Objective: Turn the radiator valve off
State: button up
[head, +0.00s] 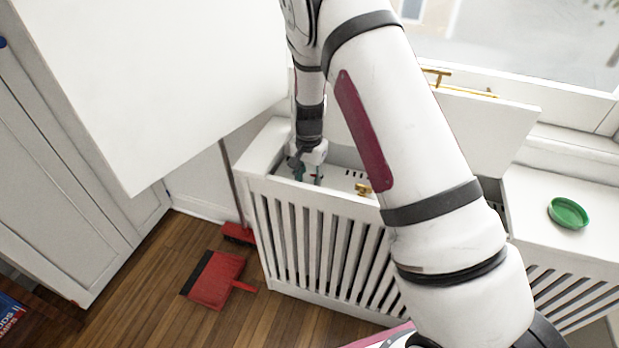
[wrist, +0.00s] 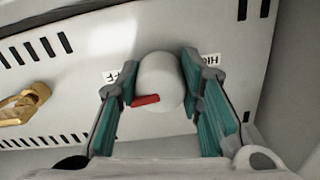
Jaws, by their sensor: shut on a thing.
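The radiator valve (wrist: 160,78) is a rounded white knob with a red pointer (wrist: 146,100) that points left in the wrist view. Labels show on both sides of it; the left one (wrist: 127,72) ends in "FF" and the right one begins with "HI", both partly hidden by the fingers. My gripper (wrist: 160,85) has a teal-padded finger on each side of the knob and is shut on it. In the head view my gripper (head: 308,170) reaches down inside the open radiator cover (head: 320,196), and the valve is hidden there.
A brass fitting (wrist: 28,103) sits left of the valve in the wrist view. The cover's raised lid (head: 500,130) stands behind my arm. A green dish (head: 568,213) rests on the right-hand ledge. A red dustpan (head: 215,280) and brush (head: 238,233) lie on the floor.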

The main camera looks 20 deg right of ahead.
aim_at(309, 176)
jog(key=shift+m, duration=0.6)
jog(key=o, duration=1.2)
jog(key=shift+c, duration=0.2)
notch_tip(309, 176, up, 12)
